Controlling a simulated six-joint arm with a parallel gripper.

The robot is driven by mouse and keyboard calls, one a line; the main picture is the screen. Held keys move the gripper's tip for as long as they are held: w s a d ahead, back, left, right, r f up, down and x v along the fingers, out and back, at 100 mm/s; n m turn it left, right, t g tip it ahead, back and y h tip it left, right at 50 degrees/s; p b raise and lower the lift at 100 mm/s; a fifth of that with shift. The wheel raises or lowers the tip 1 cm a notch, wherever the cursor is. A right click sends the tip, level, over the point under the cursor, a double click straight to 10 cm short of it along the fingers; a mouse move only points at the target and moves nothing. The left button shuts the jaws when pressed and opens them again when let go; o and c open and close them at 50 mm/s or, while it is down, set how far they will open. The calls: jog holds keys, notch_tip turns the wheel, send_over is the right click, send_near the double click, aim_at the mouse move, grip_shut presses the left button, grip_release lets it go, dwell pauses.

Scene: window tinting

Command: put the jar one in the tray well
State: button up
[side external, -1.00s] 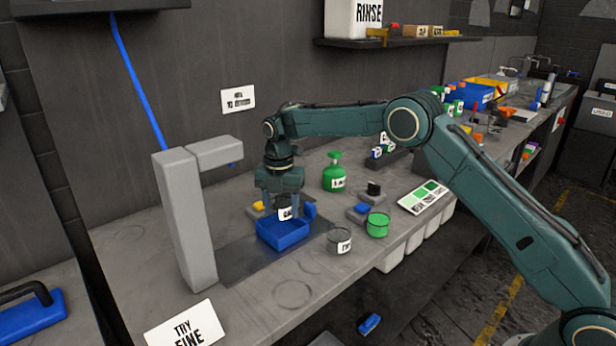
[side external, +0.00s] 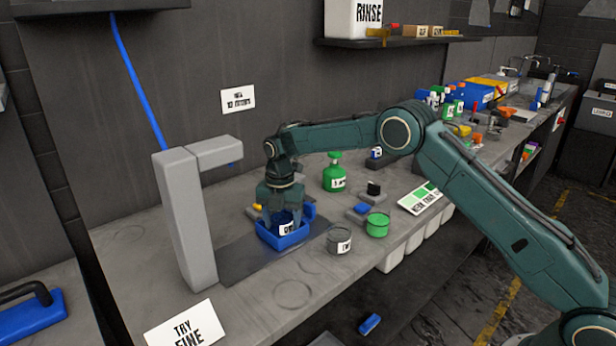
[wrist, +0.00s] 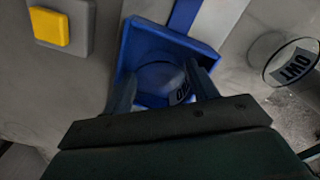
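Jar one (side external: 285,228), a small dark see-through jar with a white label, is low inside the blue tray well (side external: 274,243). In the wrist view the jar (wrist: 160,78) sits between my fingers, within the walls of the blue tray (wrist: 133,45). My gripper (side external: 281,218) points down over the tray and is shut on the jar, one finger on each side. In the wrist view my gripper (wrist: 162,92) partly hides the tray's near side. Whether the jar's base touches the tray floor is hidden.
A clear jar labelled TWO (side external: 340,241) stands right of the tray, with a green jar (side external: 377,226) beyond it. A green bottle (side external: 334,172) stands behind. A tall grey post (side external: 185,220) rises at left. A yellow button (wrist: 50,27) is near the tray.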

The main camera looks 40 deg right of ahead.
jog(key=shift+r, duration=0.1)
dwell(0.3)
notch_tip(320, 180, up, 11)
jog(key=shift+r, duration=0.55)
dwell(0.6)
jog(key=shift+s+d+r, duration=0.1)
jog(key=shift+s+r, duration=0.15)
jog(key=shift+r, duration=0.25)
jog(key=s+d+r+m+t, duration=0.2)
jog(key=s+r+m, duration=0.45)
jog(key=s, duration=0.35)
jog(key=s+d+r+m+t, duration=0.1)
jog(key=s+r+m, duration=0.6)
jog(key=s, duration=0.4)
jog(key=s+d+f+m+t, duration=0.1)
jog(key=s+m, duration=0.4)
jog(key=s, duration=0.6)
jog(key=s+f+m+t, duration=0.1)
jog(key=s+f+m, duration=0.3)
jog(key=s, duration=0.6)
jog(key=shift+s+d+f+m+t, duration=0.2)
jog(key=shift+s+d+m+t, duration=0.15)
jog(key=shift+m, duration=0.8)
